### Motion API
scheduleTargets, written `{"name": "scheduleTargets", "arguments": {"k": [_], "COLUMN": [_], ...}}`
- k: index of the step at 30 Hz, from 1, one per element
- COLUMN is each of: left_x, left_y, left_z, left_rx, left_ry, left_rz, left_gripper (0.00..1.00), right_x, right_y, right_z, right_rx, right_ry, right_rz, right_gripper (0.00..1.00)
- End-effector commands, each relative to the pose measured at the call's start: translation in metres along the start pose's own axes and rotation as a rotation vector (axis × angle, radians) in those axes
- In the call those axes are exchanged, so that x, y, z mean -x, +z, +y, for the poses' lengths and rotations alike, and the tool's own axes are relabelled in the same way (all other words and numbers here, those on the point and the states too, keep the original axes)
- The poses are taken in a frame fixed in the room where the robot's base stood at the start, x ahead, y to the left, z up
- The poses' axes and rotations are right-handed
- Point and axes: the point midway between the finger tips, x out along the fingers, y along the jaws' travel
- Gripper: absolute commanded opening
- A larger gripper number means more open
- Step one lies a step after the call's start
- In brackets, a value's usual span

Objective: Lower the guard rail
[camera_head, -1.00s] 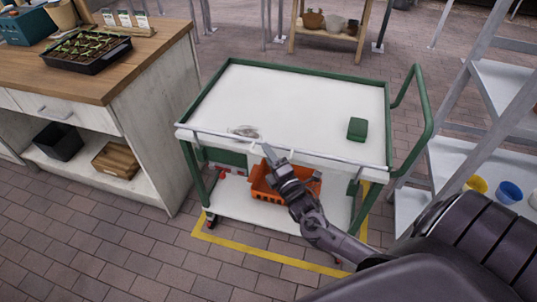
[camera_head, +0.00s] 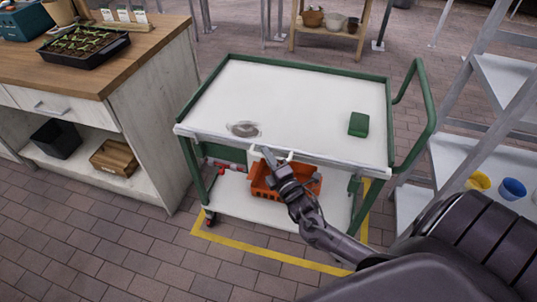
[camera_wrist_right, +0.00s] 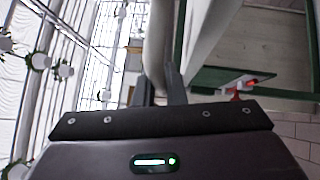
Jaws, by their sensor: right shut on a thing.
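The green-framed cart (camera_head: 310,65) has a white top. The pale guard rail (camera_head: 335,162) runs along its near long edge and now lies about level with the top. My right gripper (camera_head: 266,153) is at the middle of this edge, shut on the rail. In the right wrist view, a white bar (camera_wrist_right: 158,40) passes between the fingers (camera_wrist_right: 160,82). The exact contact is partly hidden by the fingers. My left gripper is not in view.
A grey oval thing (camera_head: 243,129) and a green block (camera_head: 358,125) lie on the cart top. An orange crate (camera_head: 262,182) sits on the lower shelf behind my right arm. A wooden-topped bench (camera_head: 120,62) stands left, a grey rack (camera_head: 480,115) right. Brick floor is clear in front.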

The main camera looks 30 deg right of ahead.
Motion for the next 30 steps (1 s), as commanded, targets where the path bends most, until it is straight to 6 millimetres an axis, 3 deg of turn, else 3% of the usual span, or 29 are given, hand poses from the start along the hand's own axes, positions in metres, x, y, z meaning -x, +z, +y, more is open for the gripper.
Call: {"name": "scheduleTargets", "arguments": {"k": [1, 6, 18, 19, 23, 30], "left_x": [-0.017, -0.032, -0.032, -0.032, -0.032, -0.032], "left_y": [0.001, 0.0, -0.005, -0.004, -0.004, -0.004], "left_z": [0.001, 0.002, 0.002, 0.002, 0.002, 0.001], "left_rx": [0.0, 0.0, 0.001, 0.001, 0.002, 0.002], "left_ry": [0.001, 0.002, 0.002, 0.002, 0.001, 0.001], "left_rz": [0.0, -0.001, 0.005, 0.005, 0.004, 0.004], "left_gripper": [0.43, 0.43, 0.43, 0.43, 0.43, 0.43], "right_x": [0.003, 0.007, 0.009, 0.009, 0.009, 0.008], "right_y": [-0.003, -0.006, -0.007, -0.007, -0.007, -0.006], "right_z": [-0.022, -0.046, -0.051, -0.051, -0.051, -0.049], "right_rx": [0.0, 0.0, -0.001, -0.001, -0.001, -0.001], "right_ry": [-0.005, -0.005, -0.011, -0.012, -0.011, -0.005], "right_rz": [0.0, -0.001, 0.0, 0.0, 0.001, 0.0], "right_gripper": [0.0, 0.0, 0.0, 0.15, 0.32, 0.33]}}
